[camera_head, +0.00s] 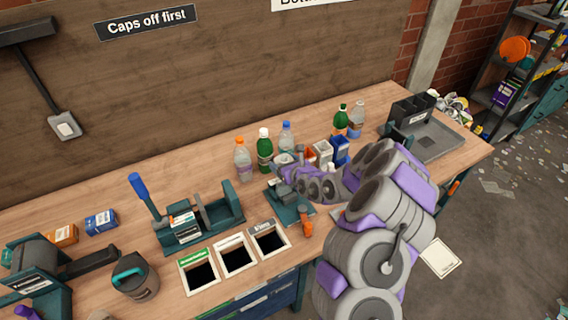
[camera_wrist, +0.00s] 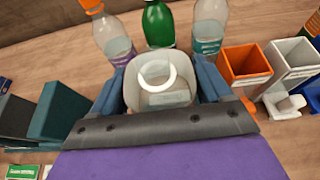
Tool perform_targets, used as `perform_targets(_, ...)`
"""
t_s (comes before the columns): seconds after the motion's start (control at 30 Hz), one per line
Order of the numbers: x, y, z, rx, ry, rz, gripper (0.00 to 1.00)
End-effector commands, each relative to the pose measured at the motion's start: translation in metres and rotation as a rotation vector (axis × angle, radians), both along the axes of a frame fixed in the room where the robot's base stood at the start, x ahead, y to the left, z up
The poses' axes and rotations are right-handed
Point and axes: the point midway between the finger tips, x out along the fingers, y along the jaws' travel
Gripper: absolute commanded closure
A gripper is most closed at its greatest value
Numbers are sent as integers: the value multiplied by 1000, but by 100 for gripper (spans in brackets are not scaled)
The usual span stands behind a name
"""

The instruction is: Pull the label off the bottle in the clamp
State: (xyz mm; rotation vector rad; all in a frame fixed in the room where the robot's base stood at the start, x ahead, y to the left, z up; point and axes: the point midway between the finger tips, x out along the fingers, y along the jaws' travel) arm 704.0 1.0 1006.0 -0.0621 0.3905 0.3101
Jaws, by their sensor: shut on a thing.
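My gripper (camera_wrist: 158,82) has its two blue-grey fingers on either side of a pale, translucent bottle (camera_wrist: 158,97), which I see from above with a white ring at its top. The fingers are shut on it; I cannot tell whether they press on a label or on the bottle wall. In the head view my arm reaches down over the teal clamp (camera_head: 284,212) on the bench, and my gripper hides most of the bottle. An orange handle (camera_head: 307,226) shows at the clamp's front. The label cannot be made out clearly.
Behind stand an orange-capped bottle (camera_wrist: 112,38), a green bottle (camera_wrist: 158,22) and a clear bottle (camera_wrist: 209,28). An orange bin (camera_wrist: 246,66) and a white bin (camera_wrist: 291,62) are close on the right. Labelled bench openings (camera_head: 233,240) lie left of the clamp.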

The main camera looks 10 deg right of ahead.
Motion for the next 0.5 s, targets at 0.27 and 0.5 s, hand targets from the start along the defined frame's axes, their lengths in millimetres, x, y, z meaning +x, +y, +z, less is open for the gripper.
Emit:
perform_targets(0.27,0,0,15,0,0,0,42)
perform_targets(0.5,0,0,26,1,0,0,42)
